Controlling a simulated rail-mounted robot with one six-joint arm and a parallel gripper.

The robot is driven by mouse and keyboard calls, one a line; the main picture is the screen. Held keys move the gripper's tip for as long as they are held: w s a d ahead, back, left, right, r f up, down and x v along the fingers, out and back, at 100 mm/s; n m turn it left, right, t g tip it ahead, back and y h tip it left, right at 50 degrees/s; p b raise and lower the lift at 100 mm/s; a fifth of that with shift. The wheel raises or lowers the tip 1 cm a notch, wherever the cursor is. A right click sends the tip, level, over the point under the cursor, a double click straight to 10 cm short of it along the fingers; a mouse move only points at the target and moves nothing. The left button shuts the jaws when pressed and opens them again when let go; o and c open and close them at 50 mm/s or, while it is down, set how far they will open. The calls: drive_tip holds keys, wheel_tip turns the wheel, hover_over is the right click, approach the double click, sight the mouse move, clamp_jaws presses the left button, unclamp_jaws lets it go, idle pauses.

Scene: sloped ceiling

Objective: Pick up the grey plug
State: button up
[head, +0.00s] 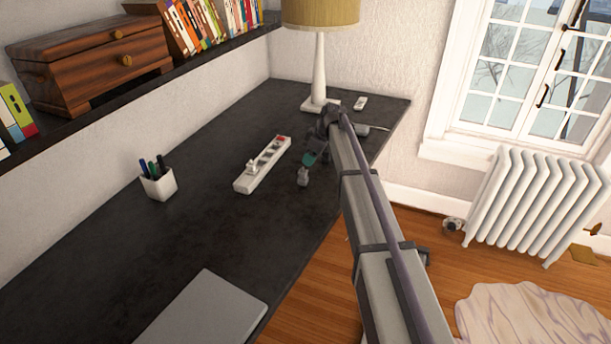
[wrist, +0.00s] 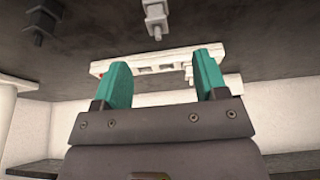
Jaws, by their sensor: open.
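A dark grey plug (wrist: 40,24) lies on the desk at the upper left of the wrist view. In the head view my gripper (head: 310,158) is low over the desk, right of the power strip and apart from both plugs.
A white power strip (head: 270,160) with a red switch and a white plug in it lies beside my gripper. A lamp (head: 320,70) and a small white object (head: 360,103) stand behind. A pen cup (head: 159,184) and laptop (head: 205,312) are left and nearer. The desk between is clear.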

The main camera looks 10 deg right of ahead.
sight(305, 171)
drive_tip(key=b+x, duration=0.1)
drive_tip(key=x, duration=0.1)
drive_tip(key=b+x, duration=0.3)
drive_tip(key=x, duration=0.1)
drive_tip(key=shift+d+f+b, duration=0.1)
drive_tip(key=shift+d+b, duration=0.25)
drive_tip(key=shift+w+a, duration=0.1)
drive_tip(key=shift+a, duration=0.05)
drive_tip(key=b+x, duration=0.5)
drive_tip(key=shift+d+f, duration=0.25)
drive_tip(key=shift+f, duration=0.05)
drive_tip(key=shift+r, duration=0.25)
drive_tip(key=c, duration=1)
drive_tip(key=shift+r, duration=0.1)
wheel_tip(305, 171, up, 10)
drive_tip(key=p, duration=1)
drive_tip(key=shift+r+p, duration=0.1)
drive_tip(key=shift+p, duration=0.25)
